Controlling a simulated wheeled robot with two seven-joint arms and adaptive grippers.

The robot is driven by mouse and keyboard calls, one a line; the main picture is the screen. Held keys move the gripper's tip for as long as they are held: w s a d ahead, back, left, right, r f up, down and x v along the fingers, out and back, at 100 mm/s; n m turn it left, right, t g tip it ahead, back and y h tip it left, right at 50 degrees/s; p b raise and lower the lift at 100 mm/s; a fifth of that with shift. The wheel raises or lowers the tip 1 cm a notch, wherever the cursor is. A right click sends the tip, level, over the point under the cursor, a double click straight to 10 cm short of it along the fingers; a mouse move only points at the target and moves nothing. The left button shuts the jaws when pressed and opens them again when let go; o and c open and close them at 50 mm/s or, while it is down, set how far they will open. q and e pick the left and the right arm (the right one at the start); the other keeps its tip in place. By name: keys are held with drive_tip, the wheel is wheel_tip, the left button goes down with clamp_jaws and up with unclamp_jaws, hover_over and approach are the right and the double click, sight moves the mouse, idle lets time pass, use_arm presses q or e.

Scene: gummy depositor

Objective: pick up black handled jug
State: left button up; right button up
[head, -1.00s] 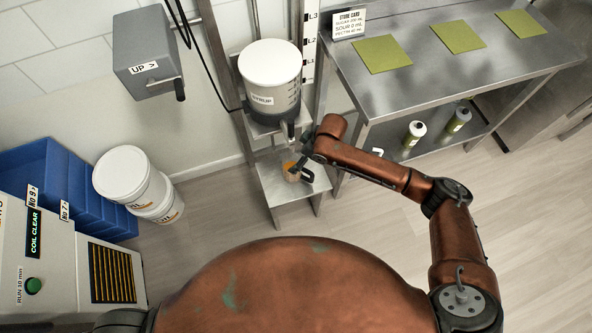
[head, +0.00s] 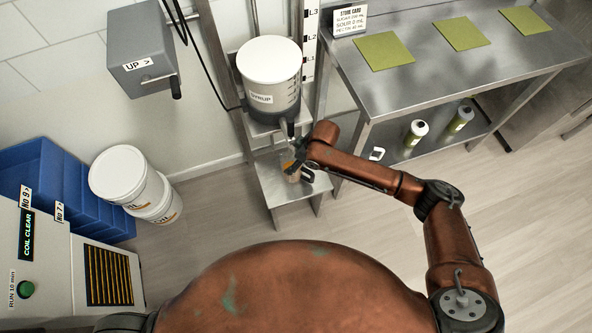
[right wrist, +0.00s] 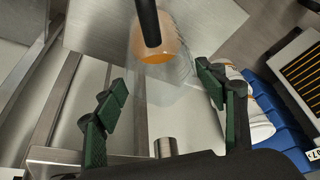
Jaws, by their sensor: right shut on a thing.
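The black handled jug (head: 292,174) is clear with orange at one end. It is at the low steel stand under the syrup tank. Its black handle (head: 307,175) points right in the head view. In the right wrist view the jug (right wrist: 162,52) is seen close, with the dark handle crossing it at the top. My right gripper (head: 297,161) is shut on the jug. Its green fingers (right wrist: 162,80) lie on either side of the clear wall. I cannot tell whether the jug's base touches the stand. My left gripper is out of view.
The syrup tank (head: 270,78) and its dark outlet are just above the jug. The low stand (head: 287,192) is narrow. A steel table (head: 430,85) stands to the right, with two bottles and a white handled item on its lower shelf. White buckets (head: 125,176) stand left.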

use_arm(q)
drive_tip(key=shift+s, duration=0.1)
use_arm(e)
drive_tip(key=c, duration=1.4)
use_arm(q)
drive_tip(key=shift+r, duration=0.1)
use_arm(e)
drive_tip(key=shift+r, duration=0.15)
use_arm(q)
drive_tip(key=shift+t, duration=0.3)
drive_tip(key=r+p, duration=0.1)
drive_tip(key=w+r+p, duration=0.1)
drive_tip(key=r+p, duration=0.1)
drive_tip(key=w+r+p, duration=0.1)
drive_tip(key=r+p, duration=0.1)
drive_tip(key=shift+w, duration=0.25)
use_arm(e)
drive_tip(key=s+d+r, duration=0.1)
drive_tip(key=s+d, duration=0.1)
drive_tip(key=d, duration=0.3)
drive_tip(key=s+d+r, duration=0.1)
drive_tip(key=s+d, duration=0.2)
drive_tip(key=d, duration=0.2)
drive_tip(key=s+d+r, duration=0.1)
drive_tip(key=s+d, duration=0.2)
drive_tip(key=d, duration=0.3)
drive_tip(key=shift+r, duration=0.15)
